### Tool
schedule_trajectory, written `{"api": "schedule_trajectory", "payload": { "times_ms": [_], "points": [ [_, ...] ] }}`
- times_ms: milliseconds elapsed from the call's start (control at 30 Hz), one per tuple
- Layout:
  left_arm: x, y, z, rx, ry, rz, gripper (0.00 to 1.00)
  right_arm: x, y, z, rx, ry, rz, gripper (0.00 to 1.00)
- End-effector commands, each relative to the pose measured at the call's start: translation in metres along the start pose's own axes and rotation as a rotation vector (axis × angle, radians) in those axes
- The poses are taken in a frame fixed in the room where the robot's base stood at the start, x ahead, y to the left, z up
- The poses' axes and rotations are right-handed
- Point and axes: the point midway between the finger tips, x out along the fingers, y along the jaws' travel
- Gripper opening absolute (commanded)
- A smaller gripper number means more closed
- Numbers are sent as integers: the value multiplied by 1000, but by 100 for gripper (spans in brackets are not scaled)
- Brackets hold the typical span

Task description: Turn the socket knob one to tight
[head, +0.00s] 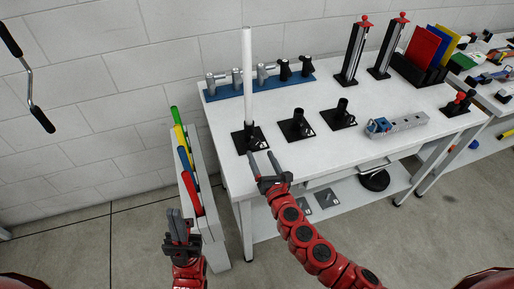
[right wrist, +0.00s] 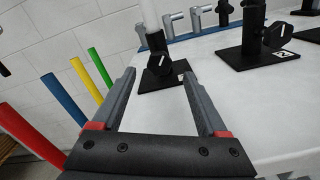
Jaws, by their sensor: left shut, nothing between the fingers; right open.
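Socket one is a black post on a square black base (head: 239,144) at the table's front left corner, with a tall white rod (head: 247,70) standing upright in it. My right gripper (head: 261,154) is open and empty in front of the socket. In the right wrist view the knob shows between its fingertips but beyond them, apart from both. My left gripper (head: 175,213) is shut and empty, low beside the rack of coloured rods.
Socket two (head: 297,127) and another black socket (head: 342,116) stand to the right. A blue strip with grey and black fittings (head: 223,91) lies behind. A rack (head: 217,222) of coloured rods stands left of the table (head: 395,152). A grey block (head: 405,123) lies at the right.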

Motion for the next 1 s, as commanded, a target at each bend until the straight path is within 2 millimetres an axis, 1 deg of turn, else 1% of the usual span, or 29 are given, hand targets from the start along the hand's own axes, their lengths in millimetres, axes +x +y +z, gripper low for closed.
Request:
{"api": "schedule_trajectory", "payload": {
  "times_ms": [33, 200, 300, 433, 500, 633, 933, 1000],
  "points": [
    [-4, 0, 1, 0, 0, 0, 0, -13, 0, -2, -1, 1, 4, 76],
    [-10, 0, 2, 0, 0, 0, 0, -52, -1, -3, -2, 3, 2, 76],
    [-13, 1, 2, 0, 0, 0, 0, -73, -1, -2, -1, 0, 0, 76],
    [-15, 1, 3, 0, 0, 0, 0, -94, -1, -1, 0, 1, 0, 76],
    [-16, 1, 3, 0, 0, 0, 0, -101, -1, -1, 1, 0, 0, 76],
    [-16, 1, 3, 0, 0, 0, 0, -109, 0, 0, 2, 0, 1, 76],
    [-16, 1, 3, 0, 0, 0, 0, -110, 1, 0, 2, -1, 2, 76],
    [-14, 1, 2, 0, 0, 0, 0, -110, 1, 1, -38, 1, 2, 76]
  ]
}}
